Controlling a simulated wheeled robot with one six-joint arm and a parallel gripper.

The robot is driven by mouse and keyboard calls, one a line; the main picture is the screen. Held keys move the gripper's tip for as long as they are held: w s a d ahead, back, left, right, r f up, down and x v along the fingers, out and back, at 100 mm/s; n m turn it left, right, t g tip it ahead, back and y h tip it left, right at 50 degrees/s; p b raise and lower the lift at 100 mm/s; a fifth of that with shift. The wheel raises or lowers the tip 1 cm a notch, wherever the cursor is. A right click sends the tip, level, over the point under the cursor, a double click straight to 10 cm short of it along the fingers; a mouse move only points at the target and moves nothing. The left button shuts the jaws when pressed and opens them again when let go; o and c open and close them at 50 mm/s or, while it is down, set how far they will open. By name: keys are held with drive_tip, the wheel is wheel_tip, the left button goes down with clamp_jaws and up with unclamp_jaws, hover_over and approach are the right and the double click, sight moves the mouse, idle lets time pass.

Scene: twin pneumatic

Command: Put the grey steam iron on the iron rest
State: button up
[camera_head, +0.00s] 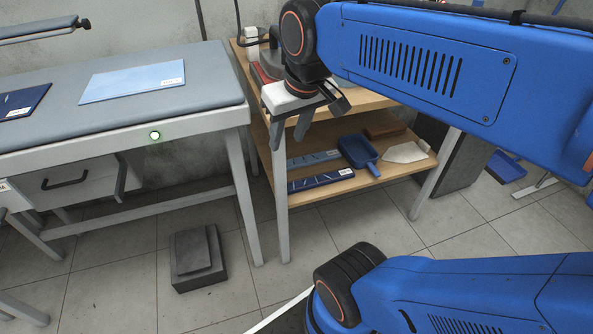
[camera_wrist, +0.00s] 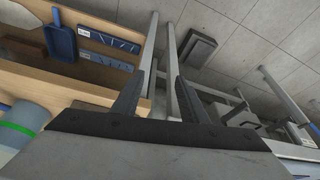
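I cannot make out the grey steam iron for certain in either view. At the back left of the shelf top, a low red piece (camera_head: 263,75) shows partly behind my arm, with a dark cable above it. I cannot tell whether it is the iron rest or part of the iron. My gripper (camera_head: 289,136) hangs at the shelf unit's front left, fingers down, in front of that piece. In the wrist view my gripper (camera_wrist: 160,75) has its fingers apart with nothing between them.
The padded ironing table (camera_head: 200,95), with folded light blue cloth (camera_head: 132,81), stands left. The wooden shelf unit (camera_head: 380,176) holds cloths and a blue dustpan (camera_head: 358,150) on its lower shelf. A grey floor pedal (camera_head: 197,257) lies below. A green-banded container (camera_wrist: 18,128) shows in the wrist view.

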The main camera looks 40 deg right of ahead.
drive_tip(key=s+a+f, duration=0.1)
drive_tip(key=s+f, duration=0.3)
drive_tip(key=f, duration=0.3)
drive_tip(key=shift+s+n+t, duration=0.3)
drive_tip(key=shift+s+t, duration=0.05)
drive_tip(key=shift+t, duration=0.05)
drive_tip(key=shift+c, duration=0.6)
